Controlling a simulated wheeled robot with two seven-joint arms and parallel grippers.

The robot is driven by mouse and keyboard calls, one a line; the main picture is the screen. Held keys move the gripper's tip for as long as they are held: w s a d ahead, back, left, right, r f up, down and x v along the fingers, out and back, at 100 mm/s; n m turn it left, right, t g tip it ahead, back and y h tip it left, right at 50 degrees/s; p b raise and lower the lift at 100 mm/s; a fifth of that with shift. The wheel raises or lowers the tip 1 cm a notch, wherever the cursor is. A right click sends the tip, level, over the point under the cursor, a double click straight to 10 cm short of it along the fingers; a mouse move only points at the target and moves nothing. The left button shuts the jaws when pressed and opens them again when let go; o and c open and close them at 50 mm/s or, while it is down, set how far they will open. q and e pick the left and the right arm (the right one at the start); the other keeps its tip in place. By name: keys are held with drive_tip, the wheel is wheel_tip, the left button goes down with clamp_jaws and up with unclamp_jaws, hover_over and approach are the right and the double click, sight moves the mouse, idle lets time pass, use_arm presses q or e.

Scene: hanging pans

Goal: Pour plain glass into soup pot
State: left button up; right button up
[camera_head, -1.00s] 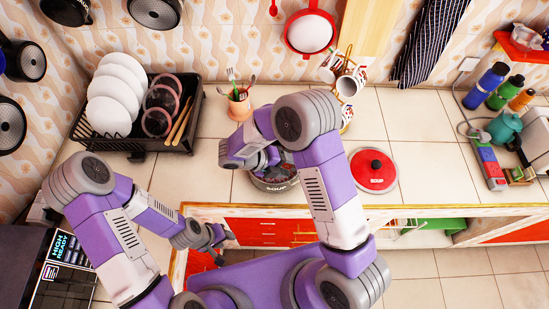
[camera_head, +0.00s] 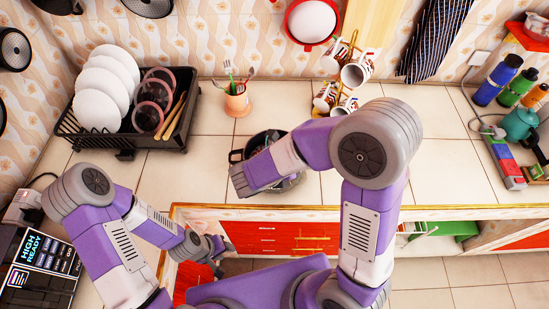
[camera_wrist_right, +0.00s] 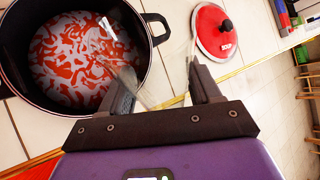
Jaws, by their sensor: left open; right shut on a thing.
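The soup pot (camera_head: 239,156) is a dark pot on the counter, partly hidden behind my right arm. In the right wrist view the pot (camera_wrist_right: 148,52) is uncovered and shows red and whitish swirled contents. My right gripper (camera_wrist_right: 165,92) is shut on the plain glass (camera_wrist_right: 160,82), which is clear and hard to make out. The glass is beside and over the pot's rim and appears tilted towards the pot; whether anything is flowing cannot be told. My left gripper (camera_head: 217,252) is open and empty, low in front of the counter, away from the pot.
A red lid (camera_wrist_right: 212,35) lies on the counter beside the pot. A black dish rack (camera_head: 125,140) with plates stands at the left. A utensil cup (camera_head: 237,102) and a mug rack (camera_head: 341,80) stand behind the pot. Bottles (camera_head: 497,82) stand at the right.

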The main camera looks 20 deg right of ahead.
drive_tip(key=shift+s+d+f+m+t+b, duration=0.1)
drive_tip(key=shift+s+f+m+t+b, duration=0.35)
drive_tip(key=shift+b, duration=1.15)
drive_tip(key=shift+s+d+f+m+t+b, duration=0.1)
drive_tip(key=shift+s+m+t+b, duration=0.3)
drive_tip(key=shift+t+b, duration=0.9)
drive_tip(key=shift+s+r+m+b, duration=0.1)
drive_tip(key=shift+r+m+b, duration=0.15)
drive_tip(key=shift+b, duration=0.4)
drive_tip(key=t+b, duration=0.1)
drive_tip(key=b, duration=0.2)
drive_tip(key=s+r+m+t+b, duration=0.1)
drive_tip(key=b, duration=0.2)
drive_tip(key=shift+d+m+t, duration=0.25)
drive_tip(key=shift+m, duration=0.05)
